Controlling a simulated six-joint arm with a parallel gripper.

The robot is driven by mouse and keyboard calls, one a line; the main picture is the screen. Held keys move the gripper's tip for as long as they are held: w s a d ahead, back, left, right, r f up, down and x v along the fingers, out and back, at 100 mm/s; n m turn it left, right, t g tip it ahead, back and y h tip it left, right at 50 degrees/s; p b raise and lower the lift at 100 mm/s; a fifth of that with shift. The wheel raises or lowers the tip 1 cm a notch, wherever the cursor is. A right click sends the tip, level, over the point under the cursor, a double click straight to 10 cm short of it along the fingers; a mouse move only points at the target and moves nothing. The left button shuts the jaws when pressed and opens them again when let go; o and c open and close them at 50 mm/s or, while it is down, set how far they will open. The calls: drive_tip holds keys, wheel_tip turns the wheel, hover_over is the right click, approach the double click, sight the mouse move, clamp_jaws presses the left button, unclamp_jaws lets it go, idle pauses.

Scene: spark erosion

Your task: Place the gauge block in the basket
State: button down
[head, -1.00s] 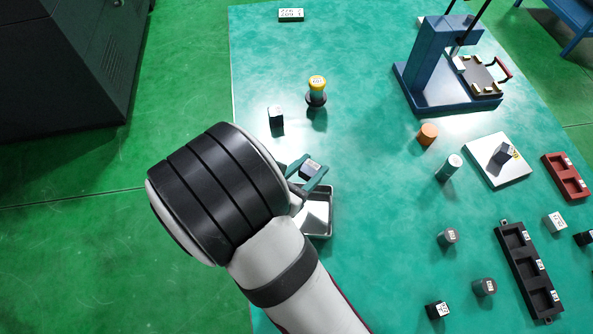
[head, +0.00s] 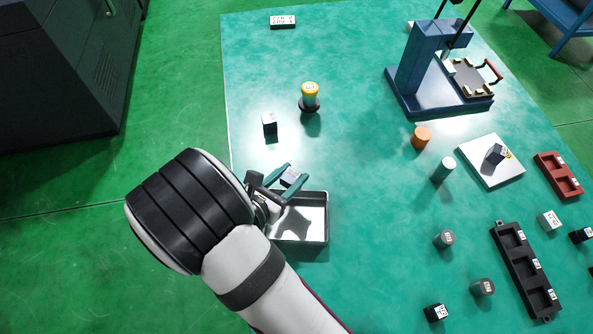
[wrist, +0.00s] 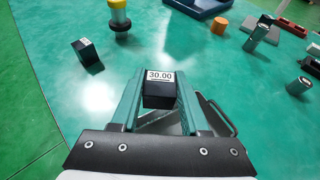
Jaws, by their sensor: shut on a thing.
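The gauge block (head: 290,177), dark with a white label reading 30.00, sits between the teal fingers of my gripper (head: 284,180). It also shows in the wrist view (wrist: 158,93), with its label facing up and both fingers against its sides. The basket appears to be the shallow, shiny metal tray (head: 325,232) on the green table. In the head view my gripper and the block overlap its upper left rim, above it. In the wrist view a part of its rim (wrist: 234,128) shows at the right, behind the fingers. Its left end is hidden by my arm.
A dark block (head: 269,125) and a yellow-topped post (head: 310,97) stand beyond my gripper. An orange cylinder (head: 421,138), a grey cylinder (head: 443,170), a white plate (head: 490,172) and a black slotted holder (head: 525,270) lie to the right. A blue press (head: 425,70) stands behind.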

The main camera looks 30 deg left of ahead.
sight(289, 185)
drive_tip(key=shift+f, duration=1.75)
drive_tip(key=shift+f, duration=0.1)
drive_tip(key=shift+c, duration=2)
unclamp_jaws()
drive_tip(key=shift+s+r, duration=0.25)
drive_tip(key=shift+s, duration=0.05)
drive_tip(key=v, duration=1.1)
drive_tip(key=shift+s, duration=0.2)
